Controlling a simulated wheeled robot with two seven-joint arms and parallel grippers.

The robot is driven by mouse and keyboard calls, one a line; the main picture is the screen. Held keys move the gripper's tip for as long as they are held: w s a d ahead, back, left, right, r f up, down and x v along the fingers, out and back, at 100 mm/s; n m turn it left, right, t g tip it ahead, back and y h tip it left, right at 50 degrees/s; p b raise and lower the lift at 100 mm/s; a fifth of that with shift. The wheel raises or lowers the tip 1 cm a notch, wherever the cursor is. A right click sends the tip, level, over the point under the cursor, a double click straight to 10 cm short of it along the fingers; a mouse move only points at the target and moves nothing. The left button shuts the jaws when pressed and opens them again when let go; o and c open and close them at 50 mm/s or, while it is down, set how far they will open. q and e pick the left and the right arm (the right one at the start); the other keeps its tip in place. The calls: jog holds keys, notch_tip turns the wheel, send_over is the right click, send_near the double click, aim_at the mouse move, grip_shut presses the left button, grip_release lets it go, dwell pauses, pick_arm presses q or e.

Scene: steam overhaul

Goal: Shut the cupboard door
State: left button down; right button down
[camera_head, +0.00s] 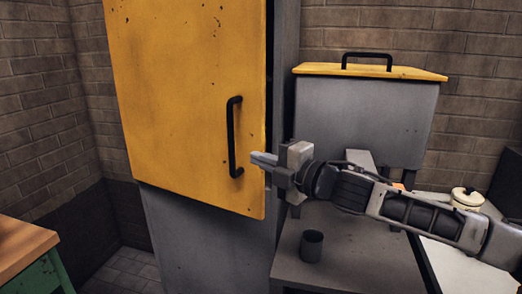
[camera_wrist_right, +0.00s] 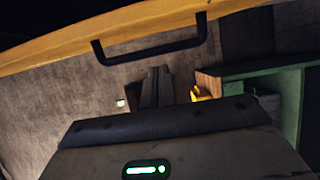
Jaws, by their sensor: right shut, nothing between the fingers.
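The yellow cupboard door (camera_head: 185,90) hangs on a tall grey cupboard (camera_head: 208,225) in the head view. A dark gap along its right edge shows that it stands ajar. Its upright black handle (camera_head: 233,137) is near that edge. My right gripper (camera_head: 263,160) is shut and empty, in front of the door's right edge, just right of the handle's lower part. I cannot tell if it touches the door. In the right wrist view, the handle (camera_wrist_right: 150,50) and the door's yellow edge (camera_wrist_right: 60,45) lie beyond the shut fingertips (camera_wrist_right: 156,72). My left gripper is out of view.
A grey bin with a yellow lid (camera_head: 370,71) stands right of the cupboard. A dark cup (camera_head: 311,246) sits on a grey surface (camera_head: 345,260) below my right arm. A cream pot (camera_head: 467,197) is at the right. A green wood-topped bench (camera_head: 22,250) is at lower left.

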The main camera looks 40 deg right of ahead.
aim_at(261, 150)
jog(key=w, duration=0.1)
jog(key=w+d+p, duration=0.2)
jog(key=w, duration=0.1)
jog(key=shift+w+r, duration=0.1)
jog(key=shift+w+d, duration=0.2)
jog(key=shift+d, duration=0.15)
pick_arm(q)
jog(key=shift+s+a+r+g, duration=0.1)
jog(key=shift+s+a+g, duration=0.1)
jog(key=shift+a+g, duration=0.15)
pick_arm(e)
jog(key=shift+d, duration=0.1)
